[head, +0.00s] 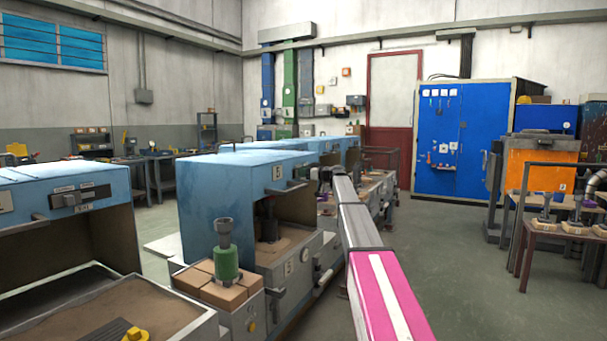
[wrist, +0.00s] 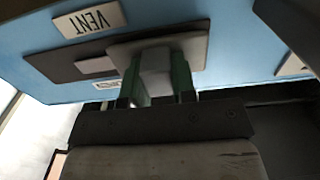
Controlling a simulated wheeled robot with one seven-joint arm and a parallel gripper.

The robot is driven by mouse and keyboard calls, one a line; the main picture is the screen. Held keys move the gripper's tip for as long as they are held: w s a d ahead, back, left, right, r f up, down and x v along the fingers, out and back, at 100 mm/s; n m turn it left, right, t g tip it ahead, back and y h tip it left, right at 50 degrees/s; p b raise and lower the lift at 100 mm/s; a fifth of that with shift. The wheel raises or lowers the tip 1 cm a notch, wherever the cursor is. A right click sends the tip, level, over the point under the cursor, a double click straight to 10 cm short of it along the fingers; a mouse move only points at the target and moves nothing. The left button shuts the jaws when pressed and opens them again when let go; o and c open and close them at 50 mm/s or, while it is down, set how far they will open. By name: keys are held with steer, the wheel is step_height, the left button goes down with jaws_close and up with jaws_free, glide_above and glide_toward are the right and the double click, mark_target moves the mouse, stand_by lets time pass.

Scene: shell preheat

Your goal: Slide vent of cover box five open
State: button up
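Cover box five (head: 222,190) is a blue box with a 5 label on its front face, left of my arm in the head view. In the wrist view, its blue face bears an upside-down VENT plate (wrist: 90,18) and a dark slide track (wrist: 72,65). The pale vent knob (wrist: 157,78) stands near the right end of the track in that view. My gripper (wrist: 158,90) has its green fingers on both sides of the knob, with no clear gap. In the head view, my gripper is small and partly hidden at the far end of my arm.
Another blue box (head: 75,232) with a vent slider stands at the left. A green cylinder (head: 227,262) stands on tan blocks in front of box five. A blue cabinet (head: 465,140) and an orange unit (head: 538,165) stand at the right. The floor right of my arm is clear.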

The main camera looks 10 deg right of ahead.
jaws_close()
steer(key=w+d, duration=0.4)
steer(key=w, duration=0.2)
steer(key=shift+d, duration=0.15)
steer(key=shift+w, duration=0.1)
steer(key=o, duration=0.8)
jaws_free()
steer(key=shift+d, duration=0.1)
steer(key=v, duration=1)
steer(key=shift+s+d, duration=0.25)
